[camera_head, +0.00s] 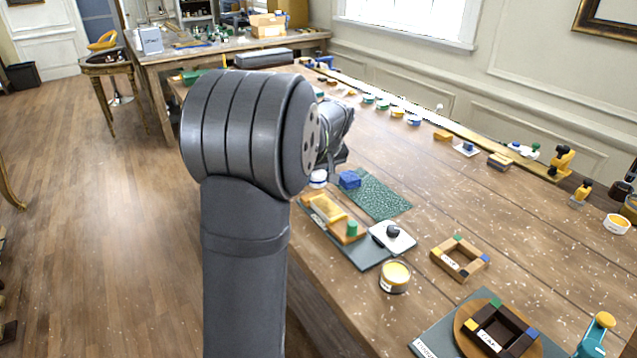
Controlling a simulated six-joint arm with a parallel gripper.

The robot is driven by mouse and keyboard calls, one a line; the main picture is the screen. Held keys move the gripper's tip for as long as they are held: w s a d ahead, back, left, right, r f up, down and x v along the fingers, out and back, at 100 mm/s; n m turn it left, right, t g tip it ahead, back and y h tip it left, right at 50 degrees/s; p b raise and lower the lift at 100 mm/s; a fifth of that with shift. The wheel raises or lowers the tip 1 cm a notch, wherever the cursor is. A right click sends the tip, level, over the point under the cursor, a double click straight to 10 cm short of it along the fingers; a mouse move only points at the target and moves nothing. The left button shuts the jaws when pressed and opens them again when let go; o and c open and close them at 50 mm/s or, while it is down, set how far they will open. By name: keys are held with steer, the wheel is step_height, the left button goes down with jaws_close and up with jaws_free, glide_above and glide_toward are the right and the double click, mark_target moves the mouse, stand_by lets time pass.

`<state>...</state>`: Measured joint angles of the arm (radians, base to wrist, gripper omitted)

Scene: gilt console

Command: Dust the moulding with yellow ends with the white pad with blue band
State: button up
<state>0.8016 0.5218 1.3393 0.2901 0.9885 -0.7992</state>
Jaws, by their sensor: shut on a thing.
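My gripper (328,168) is largely hidden behind my own arm, over the near left part of the bench. It is shut on a small white pad with a blue band (318,179), which shows just below it at the left edge of the green mat. The fingertips are not clear, and I cannot tell whether the pad touches anything beneath. I cannot single out the moulding with yellow ends. A square wooden frame (460,259) with coloured corners lies at the middle right. A darker frame (502,330) with coloured corners sits on a round board at the front.
A blue block (350,180) lies on a green speckled mat (380,198). Small jars line the back. The bench (455,190) is clear in the middle.

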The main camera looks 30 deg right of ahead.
steer(key=shift+r, duration=1.4)
